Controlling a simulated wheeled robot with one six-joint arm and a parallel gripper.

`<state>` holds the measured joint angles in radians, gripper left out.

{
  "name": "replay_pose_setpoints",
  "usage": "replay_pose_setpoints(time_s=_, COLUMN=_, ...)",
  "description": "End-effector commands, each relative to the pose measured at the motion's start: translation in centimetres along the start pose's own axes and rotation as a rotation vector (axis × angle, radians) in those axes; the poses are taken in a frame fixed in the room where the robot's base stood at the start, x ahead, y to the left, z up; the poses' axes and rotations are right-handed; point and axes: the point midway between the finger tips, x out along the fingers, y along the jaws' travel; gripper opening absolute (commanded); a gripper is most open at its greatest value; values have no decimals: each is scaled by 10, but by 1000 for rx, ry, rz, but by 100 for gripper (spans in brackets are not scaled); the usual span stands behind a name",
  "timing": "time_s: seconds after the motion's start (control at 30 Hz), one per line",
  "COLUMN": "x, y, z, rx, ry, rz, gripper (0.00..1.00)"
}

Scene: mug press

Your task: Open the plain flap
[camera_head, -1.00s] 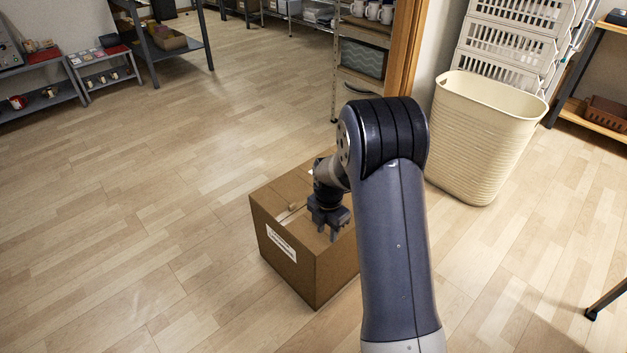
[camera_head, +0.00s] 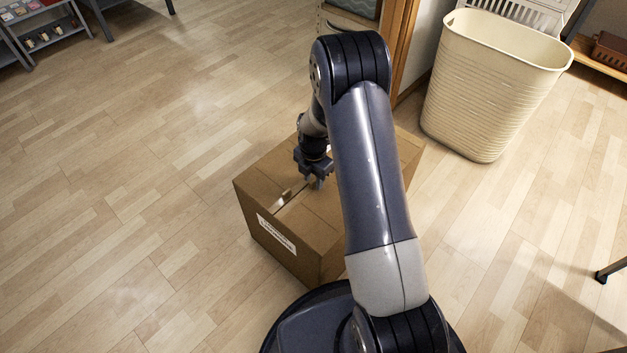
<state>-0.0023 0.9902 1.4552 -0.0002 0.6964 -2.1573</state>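A brown cardboard box (camera_head: 262,214) with a white label (camera_head: 276,234) on its front side stands on the floor. Its top flaps lie about level, with a seam and a strip of tape (camera_head: 291,196) between them. The plain flap (camera_head: 328,205) seems to be the one on the near right side; my arm hides part of it. My gripper (camera_head: 314,184) points down over the top of the box, close to the seam. I cannot tell whether its fingers touch the cardboard. The fingers look slightly apart, with nothing seen between them.
A tall cream laundry basket (camera_head: 487,90) stands on the floor at the right, beside a wooden door frame (camera_head: 397,50). A low shelf (camera_head: 45,38) is at the upper left. The floor left of the box is clear.

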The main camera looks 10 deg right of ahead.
Motion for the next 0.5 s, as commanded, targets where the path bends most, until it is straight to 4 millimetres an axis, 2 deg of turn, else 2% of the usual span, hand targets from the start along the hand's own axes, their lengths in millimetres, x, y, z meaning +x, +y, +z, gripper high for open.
replay_pose_setpoints(time_s=0.33, x=4, y=0, z=0, rx=0, ry=0, rz=0, gripper=32)
replay_pose_setpoints(time_s=0.5, x=4, y=0, z=0, rx=0, ry=0, rz=0, gripper=18)
